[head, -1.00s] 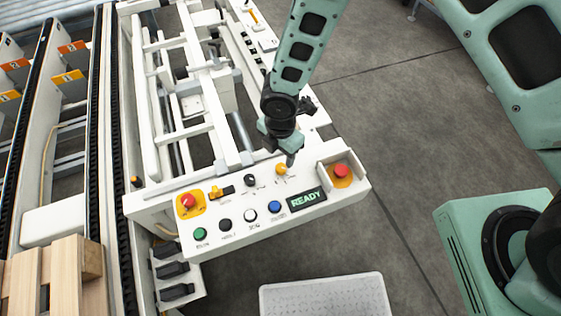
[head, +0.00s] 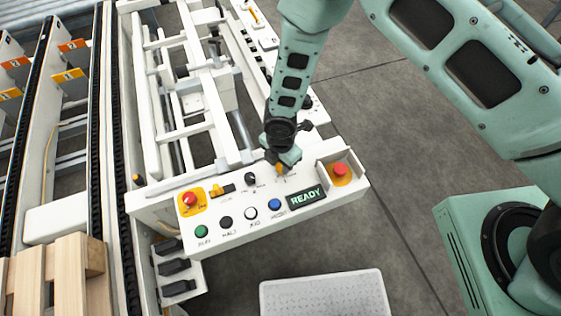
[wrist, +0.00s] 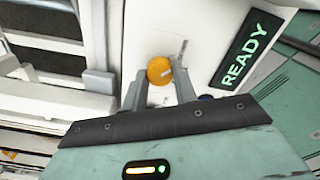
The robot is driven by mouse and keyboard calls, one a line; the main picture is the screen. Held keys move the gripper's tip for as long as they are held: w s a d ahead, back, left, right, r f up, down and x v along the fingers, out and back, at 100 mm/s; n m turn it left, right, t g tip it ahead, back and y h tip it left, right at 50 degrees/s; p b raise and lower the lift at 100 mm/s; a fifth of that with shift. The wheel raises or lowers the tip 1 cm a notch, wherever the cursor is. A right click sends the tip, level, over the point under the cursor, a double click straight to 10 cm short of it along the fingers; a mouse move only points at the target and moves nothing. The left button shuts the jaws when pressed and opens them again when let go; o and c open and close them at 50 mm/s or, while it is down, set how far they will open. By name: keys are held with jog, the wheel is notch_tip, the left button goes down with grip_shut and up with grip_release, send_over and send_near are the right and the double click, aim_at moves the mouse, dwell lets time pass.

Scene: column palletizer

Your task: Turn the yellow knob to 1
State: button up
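The yellow knob (wrist: 160,70) is a round dial with a pale pointer line, on the white control panel (wrist: 205,35). In the wrist view it shows at the tips of my gripper (wrist: 158,80), with one finger on either side. The fingers are apart and empty along their length; I cannot tell whether the tips touch the knob. In the head view my gripper (head: 282,164) points down over the knob (head: 279,170), hiding most of it. The printed marks around the knob are too small or hidden to read.
A green READY display (head: 307,197) is beside the knob. A black knob (head: 251,179), a yellow switch (head: 216,190), two red buttons (head: 340,169) (head: 190,199) and a row of coloured push buttons (head: 275,205) share the panel.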

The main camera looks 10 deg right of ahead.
aim_at(280, 165)
jog(key=shift+m+b, duration=0.3)
jog(key=shift+b, duration=0.05)
jog(key=m+b, duration=0.2)
jog(key=shift+f+m, duration=0.15)
jog(key=shift+m, duration=0.25)
jog(key=m+b, duration=0.3)
jog(key=m, duration=0.2)
jog(key=shift+w, duration=0.1)
jog(key=shift+r+m, duration=0.2)
jog(key=shift+m, duration=0.1)
jog(key=o, duration=1)
notch_tip(280, 165, up, 17)
jog(key=shift+r+b, duration=0.2)
jog(key=shift+b, duration=1.05)
